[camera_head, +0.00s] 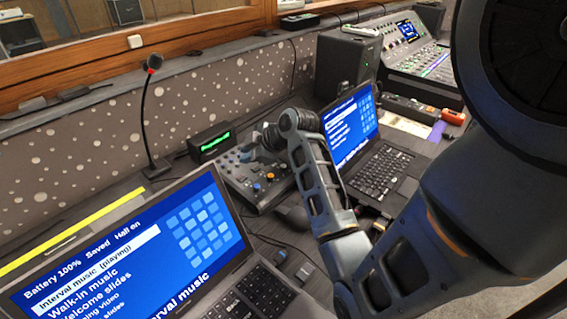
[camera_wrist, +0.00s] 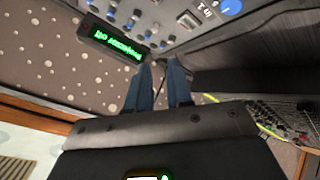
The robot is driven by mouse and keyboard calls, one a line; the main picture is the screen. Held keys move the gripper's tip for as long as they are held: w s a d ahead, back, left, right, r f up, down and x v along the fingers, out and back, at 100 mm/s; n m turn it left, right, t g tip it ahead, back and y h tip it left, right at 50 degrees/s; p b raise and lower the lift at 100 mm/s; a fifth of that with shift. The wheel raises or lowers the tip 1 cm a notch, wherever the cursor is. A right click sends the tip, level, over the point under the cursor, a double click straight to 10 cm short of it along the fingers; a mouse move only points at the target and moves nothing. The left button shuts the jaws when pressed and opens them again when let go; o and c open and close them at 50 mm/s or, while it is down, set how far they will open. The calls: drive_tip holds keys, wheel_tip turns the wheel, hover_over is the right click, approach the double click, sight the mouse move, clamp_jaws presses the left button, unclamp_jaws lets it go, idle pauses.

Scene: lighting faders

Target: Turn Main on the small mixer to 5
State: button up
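The small mixer (camera_head: 240,172) is a dark grey panel with several small knobs and a few yellow and blue ones, between the two laptops. In the wrist view its panel (camera_wrist: 165,12) fills the top edge, with rows of blue-grey knobs, a larger blue knob (camera_wrist: 232,6) at the upper right and a pale square button. I cannot read which knob is Main or its setting. My gripper (camera_wrist: 160,68) has its two fingers apart with nothing between them. In the head view my gripper (camera_head: 264,138) is over the mixer's far right part and hides some of it.
A small box with a green lit display (camera_head: 215,143) stands behind the mixer. A gooseneck microphone (camera_head: 148,120) rises at its left. A laptop (camera_head: 140,250) is in front and another laptop (camera_head: 375,160) is to the right, close to my arm. A black speaker (camera_head: 343,65) stands behind.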

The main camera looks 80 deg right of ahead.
sight(283, 165)
drive_tip(key=o, duration=0.4)
drive_tip(key=s+d+m+g, duration=0.1)
drive_tip(key=m, duration=0.1)
drive_tip(key=s+d+m+g+p, duration=0.1)
drive_tip(key=s+d+m, duration=0.1)
drive_tip(key=s+d+m+g+y+p, duration=0.1)
drive_tip(key=d+m+g, duration=0.1)
drive_tip(key=m, duration=0.1)
drive_tip(key=shift+s+f, duration=0.25)
drive_tip(key=shift+f, duration=0.05)
drive_tip(key=shift+o, duration=0.3)
drive_tip(key=s+m+g, duration=0.1)
drive_tip(key=m, duration=0.1)
drive_tip(key=s+d+m+g+y+p, duration=0.1)
drive_tip(key=m, duration=0.1)
drive_tip(key=s+r+m+g+y+p, duration=0.1)
drive_tip(key=m, duration=0.1)
drive_tip(key=shift+s+d+m, duration=0.25)
drive_tip(key=shift+d+m, duration=0.05)
drive_tip(key=shift+m, duration=0.1)
drive_tip(key=shift+s+a+r+m+g+y+p, duration=0.15)
drive_tip(key=shift+s+m+g+y+p, duration=0.3)
drive_tip(key=shift+m, duration=0.65)
drive_tip(key=shift+s+f, duration=0.1)
drive_tip(key=shift+f, duration=0.3)
drive_tip(key=shift+w+f, duration=0.2)
drive_tip(key=shift+f, duration=3.3)
clamp_jaws()
